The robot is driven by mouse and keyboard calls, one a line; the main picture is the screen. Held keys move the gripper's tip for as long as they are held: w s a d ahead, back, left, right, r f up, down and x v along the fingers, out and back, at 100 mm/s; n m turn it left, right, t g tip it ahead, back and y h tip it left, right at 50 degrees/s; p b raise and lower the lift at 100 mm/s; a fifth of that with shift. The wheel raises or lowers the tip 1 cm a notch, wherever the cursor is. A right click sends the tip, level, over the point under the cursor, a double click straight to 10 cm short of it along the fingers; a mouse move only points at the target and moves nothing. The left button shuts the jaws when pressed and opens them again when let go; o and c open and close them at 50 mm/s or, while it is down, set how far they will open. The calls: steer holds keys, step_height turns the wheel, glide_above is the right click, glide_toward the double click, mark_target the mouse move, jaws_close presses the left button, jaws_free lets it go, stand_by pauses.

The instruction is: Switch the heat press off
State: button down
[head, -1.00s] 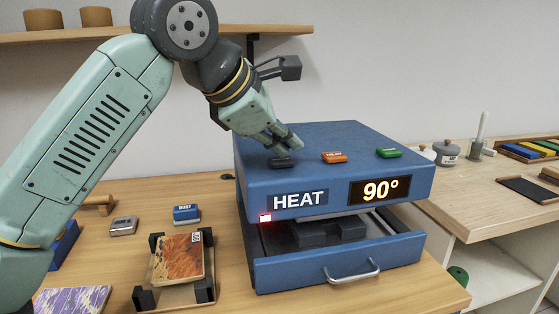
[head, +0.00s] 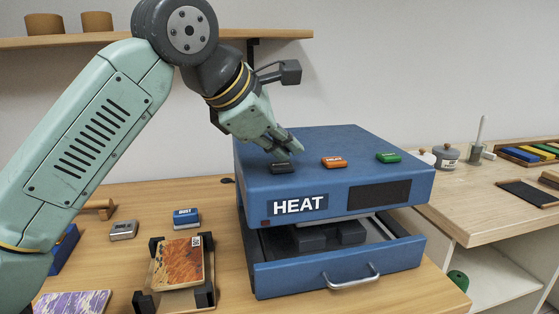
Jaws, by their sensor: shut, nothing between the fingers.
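The blue heat press (head: 340,182) stands on the wooden table with a HEAT label on its front. Its display (head: 378,196) is dark and its small indicator lamp (head: 266,223) is unlit. On its top are a dark button (head: 281,169), an orange button (head: 334,162) and a green button (head: 388,158). My gripper (head: 291,153) is shut and empty, with its fingertips at the dark button; I cannot tell whether they touch it. The drawer (head: 340,268) below is partly open, with dark blocks inside.
A marbled book (head: 178,264) lies in a stand at the front left. A blue DUST block (head: 186,217) and a grey tin (head: 123,230) sit behind it. A side counter (head: 470,200) at right holds jars and coloured blocks. A shelf (head: 160,36) runs above.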

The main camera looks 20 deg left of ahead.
mark_target(284, 167)
steer(key=shift+r, duration=0.35)
step_height(284, 167, up, 6)
steer(key=p, duration=0.5)
steer(key=shift+s, duration=0.1)
stand_by(0.4)
